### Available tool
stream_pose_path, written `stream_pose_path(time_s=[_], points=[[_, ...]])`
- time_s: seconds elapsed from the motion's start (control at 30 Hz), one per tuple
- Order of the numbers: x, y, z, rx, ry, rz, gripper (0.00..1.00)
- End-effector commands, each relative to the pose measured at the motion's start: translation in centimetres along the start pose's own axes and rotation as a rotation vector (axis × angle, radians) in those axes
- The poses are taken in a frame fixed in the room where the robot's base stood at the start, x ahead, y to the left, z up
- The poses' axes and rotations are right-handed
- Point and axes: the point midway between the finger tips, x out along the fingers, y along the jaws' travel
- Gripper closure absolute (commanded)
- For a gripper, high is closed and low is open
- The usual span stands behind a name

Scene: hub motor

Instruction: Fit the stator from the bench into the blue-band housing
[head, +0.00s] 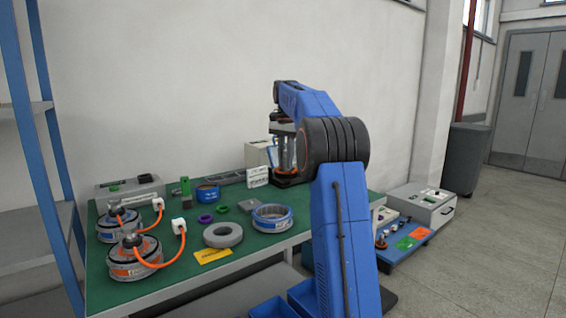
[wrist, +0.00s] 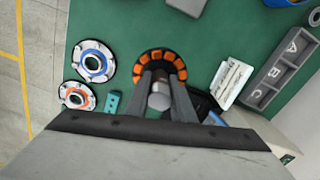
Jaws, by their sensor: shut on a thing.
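The stator (wrist: 155,58), a dark ring with orange coils, shows in the wrist view at the fingertips of my gripper (wrist: 161,92). My gripper is shut on it at its middle; the wrist view does not make clear its height over the green bench.
A grey A-B-C tray (wrist: 279,75) and white card (wrist: 231,82) are near the stator.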

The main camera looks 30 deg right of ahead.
Motion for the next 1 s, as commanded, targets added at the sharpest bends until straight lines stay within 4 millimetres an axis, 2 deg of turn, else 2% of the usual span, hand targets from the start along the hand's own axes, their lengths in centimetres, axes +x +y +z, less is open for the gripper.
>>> stream_pose_path(time_s=[0.17,1.0], points=[[-0.2,0.3,0.7,0.000,0.002,-0.002,1.00],[-0.1,3.8,7.5,-0.001,0.002,-0.002,1.00]])
